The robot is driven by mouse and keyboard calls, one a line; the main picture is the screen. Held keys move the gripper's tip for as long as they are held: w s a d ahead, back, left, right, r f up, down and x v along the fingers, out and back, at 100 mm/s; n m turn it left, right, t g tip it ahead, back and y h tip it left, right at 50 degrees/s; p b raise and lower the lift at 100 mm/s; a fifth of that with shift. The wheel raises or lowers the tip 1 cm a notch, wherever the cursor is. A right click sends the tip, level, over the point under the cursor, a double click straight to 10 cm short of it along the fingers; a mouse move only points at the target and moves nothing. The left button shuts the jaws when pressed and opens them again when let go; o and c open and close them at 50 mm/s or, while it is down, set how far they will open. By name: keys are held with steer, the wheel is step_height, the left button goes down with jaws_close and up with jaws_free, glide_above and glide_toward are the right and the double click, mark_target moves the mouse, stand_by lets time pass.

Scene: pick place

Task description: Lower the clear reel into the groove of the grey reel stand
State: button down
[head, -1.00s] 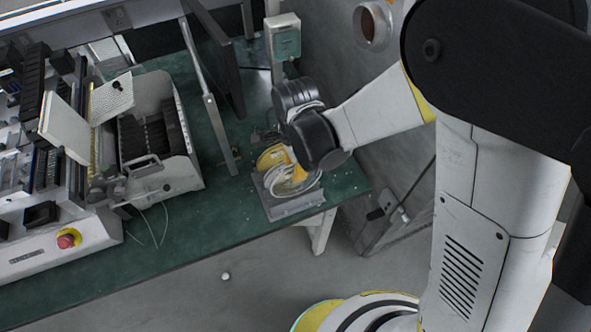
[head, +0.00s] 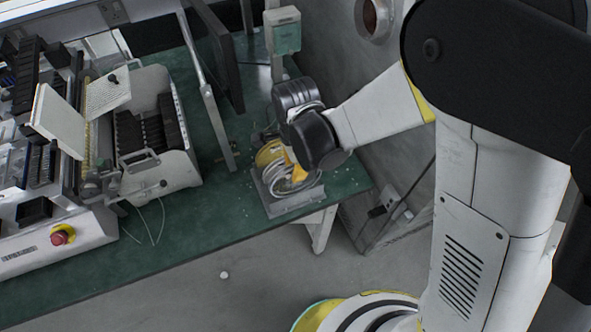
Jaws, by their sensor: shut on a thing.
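The grey reel stand (head: 294,210) sits at the right front corner of the green table. My gripper (head: 296,172) points down over the stand, its fingers largely hidden by my black wrist. It is shut on the clear reel (head: 300,184), a pale, see-through ring partly hidden by the gripper, right at the stand. I cannot tell whether the reel rests in the groove or hangs just above it. A yellow reel (head: 267,153) stands just behind and left of it, at the stand.
The green table (head: 190,222) is clear left of the stand. A large white machine (head: 60,235) with an open cover fills the left side. An upright metal frame (head: 212,110) and a post with a pale green box (head: 285,35) stand behind the gripper. A grey wall is close on the right.

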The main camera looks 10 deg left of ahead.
steer(key=shift+f+b, duration=0.95)
steer(key=shift+f, duration=0.1)
steer(key=shift+f, duration=0.1)
steer(key=shift+f+b, duration=0.8)
steer(key=shift+b, duration=0.1)
steer(key=c, duration=1.1)
jaws_free()
steer(key=shift+c, duration=0.2)
steer(key=shift+r, duration=0.15)
steer(key=shift+r+p, duration=2.85)
steer(key=shift+r, duration=1.1)
